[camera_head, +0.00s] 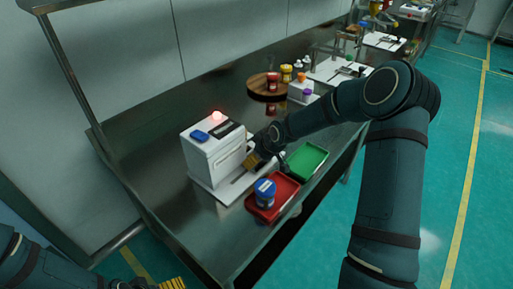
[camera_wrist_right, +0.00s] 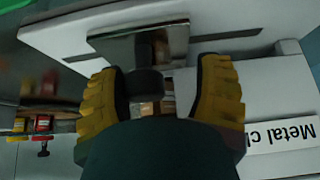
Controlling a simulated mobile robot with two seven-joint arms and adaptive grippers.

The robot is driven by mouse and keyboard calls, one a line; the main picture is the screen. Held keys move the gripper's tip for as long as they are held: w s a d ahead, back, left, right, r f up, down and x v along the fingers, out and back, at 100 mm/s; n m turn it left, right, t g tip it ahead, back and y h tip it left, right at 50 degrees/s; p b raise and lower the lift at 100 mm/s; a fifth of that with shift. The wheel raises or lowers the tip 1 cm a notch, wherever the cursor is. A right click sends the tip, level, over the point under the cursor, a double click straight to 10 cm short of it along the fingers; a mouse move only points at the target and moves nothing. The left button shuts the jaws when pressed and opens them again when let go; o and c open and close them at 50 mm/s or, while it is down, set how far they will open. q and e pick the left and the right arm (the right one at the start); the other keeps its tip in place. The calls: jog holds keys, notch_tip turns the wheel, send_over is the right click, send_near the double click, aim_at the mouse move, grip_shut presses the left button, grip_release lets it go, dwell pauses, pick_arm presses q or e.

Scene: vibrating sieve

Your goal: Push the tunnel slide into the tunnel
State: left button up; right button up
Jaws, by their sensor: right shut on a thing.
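The white machine (camera_head: 212,152) with the tunnel stands on the metal table, with a blue button and a lit red lamp on top. My right gripper (camera_head: 253,161) is at its front side and hides the tunnel opening in the head view. In the right wrist view, my right gripper (camera_wrist_right: 155,95) has its yellow fingers on either side of a dark knob and the shiny metal part of the tunnel slide (camera_wrist_right: 120,46). How deep the slide sits in the tunnel cannot be told. My left gripper (camera_head: 172,284) is at the bottom left edge, mostly cut off.
A red tray (camera_head: 283,196) holding a blue-lidded jar (camera_head: 265,192) and a green tray (camera_head: 307,160) lie near the table's front edge. A round wooden board (camera_head: 262,90) with several jars is farther back. A "Metal ch…" label (camera_wrist_right: 285,137) shows in the right wrist view.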

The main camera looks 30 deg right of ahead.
jog(key=shift+s+a, duration=0.35)
jog(key=shift+a, duration=0.5)
jog(key=shift+s+a, duration=0.4)
jog(key=shift+a, duration=0.5)
jog(key=shift+s+a, duration=0.35)
jog(key=shift+a, duration=0.5)
jog(key=shift+s+a+f, duration=0.1)
jog(key=shift+s+a, duration=0.05)
jog(key=shift+a, duration=0.05)
jog(key=shift+s+a, duration=0.2)
jog(key=shift+a, duration=0.45)
jog(key=o, duration=0.6)
jog(key=p+v, duration=0.6)
jog(key=v, duration=0.3)
jog(key=shift+w, duration=0.1)
